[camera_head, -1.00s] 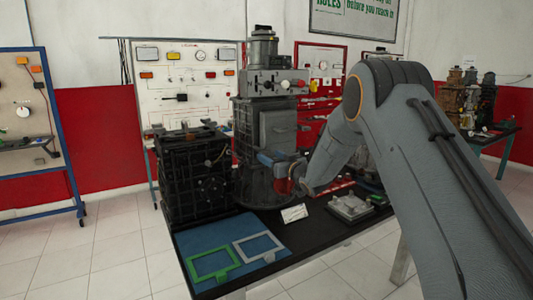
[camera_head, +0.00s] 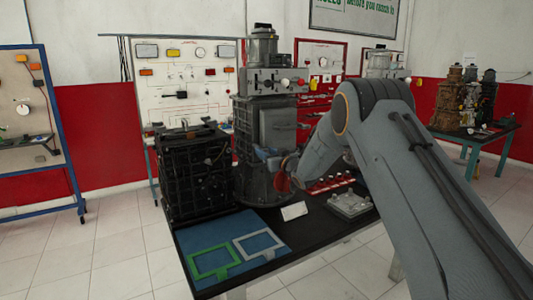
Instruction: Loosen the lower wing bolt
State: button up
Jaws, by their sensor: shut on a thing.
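A tall grey engine trainer (camera_head: 250,135) stands on the black table, with a flat cover plate (camera_head: 278,125) on its side. My arm reaches in from the right. My gripper (camera_head: 268,155) is at the lower part of the cover plate, small and partly hidden by my own wrist. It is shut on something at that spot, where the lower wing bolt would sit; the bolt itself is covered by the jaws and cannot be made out. A reddish part shows by my wrist.
A black engine block (camera_head: 192,175) stands close on the left. A blue mat (camera_head: 215,233) with a green frame (camera_head: 213,262) and a grey frame (camera_head: 257,243) lies in front. A white card (camera_head: 294,211) and a pale metal part (camera_head: 349,204) lie at the right.

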jog(key=shift+b, duration=0.35)
jog(key=n+b, duration=1.2)
jog(key=b, duration=0.1)
jog(key=n+b, duration=0.5)
jog(key=b, duration=0.2)
jog(key=shift+s+a+f+n, duration=0.1)
jog(key=shift+a+f+n, duration=0.1)
jog(key=shift+f+n, duration=0.15)
jog(key=shift+n+b, duration=0.25)
jog(key=shift+b, duration=0.05)
jog(key=o, duration=1.1)
jog(key=shift+r, duration=0.1)
jog(key=shift+c, duration=0.2)
